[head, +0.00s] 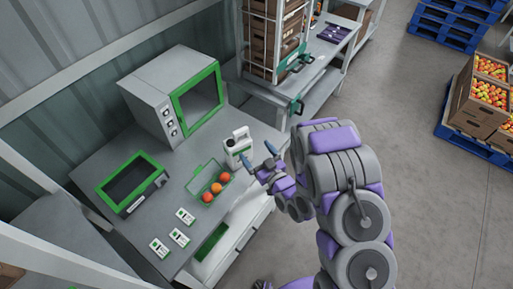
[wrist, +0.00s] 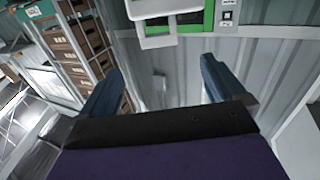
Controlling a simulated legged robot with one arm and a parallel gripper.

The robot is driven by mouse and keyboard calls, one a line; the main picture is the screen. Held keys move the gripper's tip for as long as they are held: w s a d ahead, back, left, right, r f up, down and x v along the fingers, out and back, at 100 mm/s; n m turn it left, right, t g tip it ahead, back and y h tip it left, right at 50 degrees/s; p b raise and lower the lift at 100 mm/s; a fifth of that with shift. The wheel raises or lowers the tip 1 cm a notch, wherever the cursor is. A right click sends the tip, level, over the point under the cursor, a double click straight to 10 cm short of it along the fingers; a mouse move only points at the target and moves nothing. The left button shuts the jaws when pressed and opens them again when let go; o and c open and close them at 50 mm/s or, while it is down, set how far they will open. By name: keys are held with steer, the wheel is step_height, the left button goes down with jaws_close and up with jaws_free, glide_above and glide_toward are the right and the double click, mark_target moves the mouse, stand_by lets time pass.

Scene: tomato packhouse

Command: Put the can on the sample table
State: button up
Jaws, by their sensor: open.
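I cannot tell which table is the sample table; another grey table (head: 322,50) stands at the back.
A green tray (head: 195,184) with orange-red tomatoes is beside the can. A green-framed oven (head: 173,95), a dark-screened green box (head: 132,181) and several small white cards share the table. A rack of brown crates (head: 262,45) is behind. Open floor lies to the right.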

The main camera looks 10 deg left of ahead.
stand_by(0.3)
steer(key=w+d+r+m+g+h, duration=0.1)
steer(key=w+d+r+h, duration=0.1)
steer(key=w+d+h, duration=0.3)
steer(key=d+r+g+h, duration=0.1)
steer(key=d+r+h, duration=0.1)
steer(key=d, duration=0.5)
steer(key=s+d+r+m+g+h, duration=0.3)
steer(key=s+d+r+h, duration=0.25)
steer(key=d, duration=0.55)
steer(key=s+d+r+m+g, duration=0.1)
steer(key=s+r+g, duration=0.2)
steer(key=s, duration=0.8)
steer(key=s+d+r+m+g, duration=0.1)
steer(key=s+r, duration=0.4)
steer(key=s, duration=0.7)
steer(key=s+d+r+m+g, duration=0.2)
steer(key=s+r+m+g, duration=0.1)
steer(key=s, duration=0.8)
steer(key=r+g, duration=0.1)
steer(key=g, duration=0.1)
steer(key=shift+s+r+g, duration=0.15)
steer(key=shift+s+g, duration=0.1)
steer(key=shift+g, duration=0.05)
